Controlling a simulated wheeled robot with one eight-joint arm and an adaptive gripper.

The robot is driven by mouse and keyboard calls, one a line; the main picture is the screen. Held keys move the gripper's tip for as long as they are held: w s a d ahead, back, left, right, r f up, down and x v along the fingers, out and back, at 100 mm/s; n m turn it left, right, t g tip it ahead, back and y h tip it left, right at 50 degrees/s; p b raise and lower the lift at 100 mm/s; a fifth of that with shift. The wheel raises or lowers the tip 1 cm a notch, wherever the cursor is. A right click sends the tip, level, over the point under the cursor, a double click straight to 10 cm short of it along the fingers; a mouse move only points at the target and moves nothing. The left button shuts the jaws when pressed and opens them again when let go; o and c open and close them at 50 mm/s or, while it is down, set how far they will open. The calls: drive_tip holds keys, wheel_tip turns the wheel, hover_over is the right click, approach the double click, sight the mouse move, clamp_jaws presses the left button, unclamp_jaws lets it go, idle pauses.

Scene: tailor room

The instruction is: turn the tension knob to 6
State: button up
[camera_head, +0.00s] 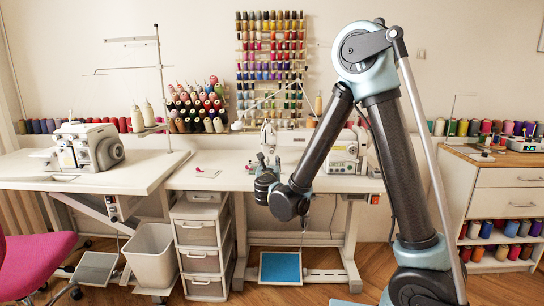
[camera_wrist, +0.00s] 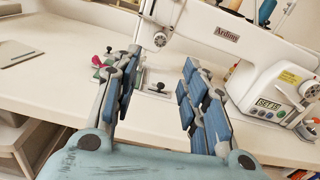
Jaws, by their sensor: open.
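A white sewing machine (camera_wrist: 225,35) stands on the table ahead of my gripper; its right end (camera_head: 342,158) also shows in the head view. In the wrist view its right housing carries a small display (camera_wrist: 268,104) that seems to read "SET 10". A round knob (camera_wrist: 308,89) sits at the housing's right side; I cannot tell whether it is the tension knob, and no scale is legible. My gripper (camera_wrist: 160,60) is open and empty, its blue-padded fingers apart, in front of and left of the housing. In the head view my arm hides part of the machine.
The white table (camera_head: 215,178) has bare surface to the left. A small pink-red item (camera_wrist: 97,62) lies there. Another machine (camera_head: 88,147) stands on the left table. A thread rack (camera_head: 270,75) hangs behind. Drawers (camera_head: 200,232) stand under the table.

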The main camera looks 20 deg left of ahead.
sight(271, 152)
drive_tip(key=x, duration=1.3)
drive_tip(key=shift+w+a, duration=0.15)
drive_tip(key=shift+w, duration=0.2)
drive_tip(key=shift+c, duration=0.5)
clamp_jaws()
